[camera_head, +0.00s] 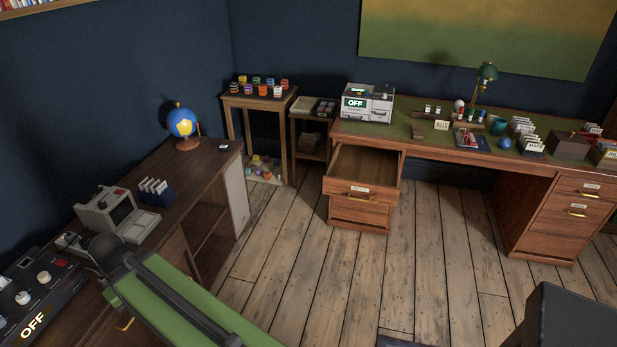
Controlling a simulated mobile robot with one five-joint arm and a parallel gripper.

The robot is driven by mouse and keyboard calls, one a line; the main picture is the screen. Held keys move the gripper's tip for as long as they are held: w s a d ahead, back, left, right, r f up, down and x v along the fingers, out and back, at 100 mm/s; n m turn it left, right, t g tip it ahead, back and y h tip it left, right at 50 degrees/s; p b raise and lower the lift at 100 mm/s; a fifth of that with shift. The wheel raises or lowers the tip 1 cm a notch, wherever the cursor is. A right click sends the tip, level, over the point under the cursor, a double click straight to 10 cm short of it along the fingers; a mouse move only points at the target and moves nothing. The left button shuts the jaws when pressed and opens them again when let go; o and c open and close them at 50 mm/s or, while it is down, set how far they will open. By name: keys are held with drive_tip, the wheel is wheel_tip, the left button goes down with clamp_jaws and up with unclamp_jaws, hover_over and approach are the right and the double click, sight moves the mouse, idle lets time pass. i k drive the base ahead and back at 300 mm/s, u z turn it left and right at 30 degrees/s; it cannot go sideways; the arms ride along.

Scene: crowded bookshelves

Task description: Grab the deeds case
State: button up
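I cannot pick out a thing marked as the deeds case. A dark brown box (569,145) sits on the right part of the far desk, with no label that I can read. A drawer (359,190) in the desk's left pedestal is pulled open, and its visible floor looks bare. Its small front label is too small to read. The right pedestal's labelled drawers (571,209) are shut. A long green and black form (185,300) at the lower left may be part of my arm. No gripper fingers show.
The far desk (400,128) holds a grey machine reading OFF (368,103), a green lamp (487,75) and card trays (531,145). The left desk (202,165) holds a globe (182,122) and another machine (117,214). A dark block (570,315) stands lower right. The plank floor between is clear.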

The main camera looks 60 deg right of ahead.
sight(416, 129)
drive_tip(key=z, duration=2.15)
drive_tip(key=k, duration=0.9)
drive_tip(key=i, duration=0.9)
drive_tip(key=z, duration=0.1)
